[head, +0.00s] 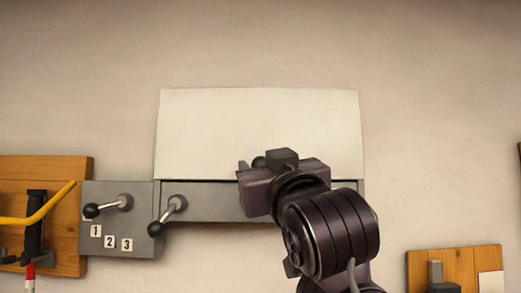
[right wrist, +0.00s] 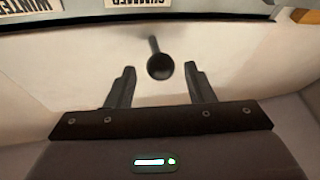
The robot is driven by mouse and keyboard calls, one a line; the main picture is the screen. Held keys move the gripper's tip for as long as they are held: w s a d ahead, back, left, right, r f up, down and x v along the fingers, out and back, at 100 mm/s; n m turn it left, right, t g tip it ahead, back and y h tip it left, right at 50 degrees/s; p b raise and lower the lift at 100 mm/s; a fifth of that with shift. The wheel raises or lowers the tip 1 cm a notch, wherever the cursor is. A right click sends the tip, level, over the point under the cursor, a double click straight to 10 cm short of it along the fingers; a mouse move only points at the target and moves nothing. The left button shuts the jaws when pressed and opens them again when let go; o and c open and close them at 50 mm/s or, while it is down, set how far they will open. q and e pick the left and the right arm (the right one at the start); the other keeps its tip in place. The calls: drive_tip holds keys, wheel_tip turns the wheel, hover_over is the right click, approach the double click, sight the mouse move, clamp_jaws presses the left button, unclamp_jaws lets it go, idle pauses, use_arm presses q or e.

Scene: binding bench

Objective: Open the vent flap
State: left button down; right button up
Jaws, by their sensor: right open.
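The vent flap appears to be the large cream panel (head: 220,130) on the wall, above a grey strip (head: 205,203); I cannot tell whether it stands ajar. A dark round knob (right wrist: 160,67) on a short stem sticks out from the pale surface in the right wrist view. My right gripper (head: 250,168) is open in front of the panel's lower edge and partly covers it. In the right wrist view its fingertips (right wrist: 160,72) stand either side of the knob, with gaps on both sides and nothing gripped. My left gripper is out of view.
A ball-ended lever (head: 173,204) sits at the grey strip's left end. A grey plate (head: 143,240) beside it has another lever (head: 108,206) and labels 1, 2, 3. Wooden boards hang left (head: 66,262) and right (head: 455,256). Upside-down labels (right wrist: 139,3) show at the wrist view's top.

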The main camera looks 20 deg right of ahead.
drive_tip(key=x, duration=0.2)
drive_tip(key=shift+w+p, duration=0.4)
drive_tip(key=shift+w, duration=0.05)
drive_tip(key=shift+s, duration=0.1)
drive_tip(key=c, duration=0.5)
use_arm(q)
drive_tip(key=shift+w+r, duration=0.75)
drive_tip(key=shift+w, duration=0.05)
use_arm(e)
clamp_jaws()
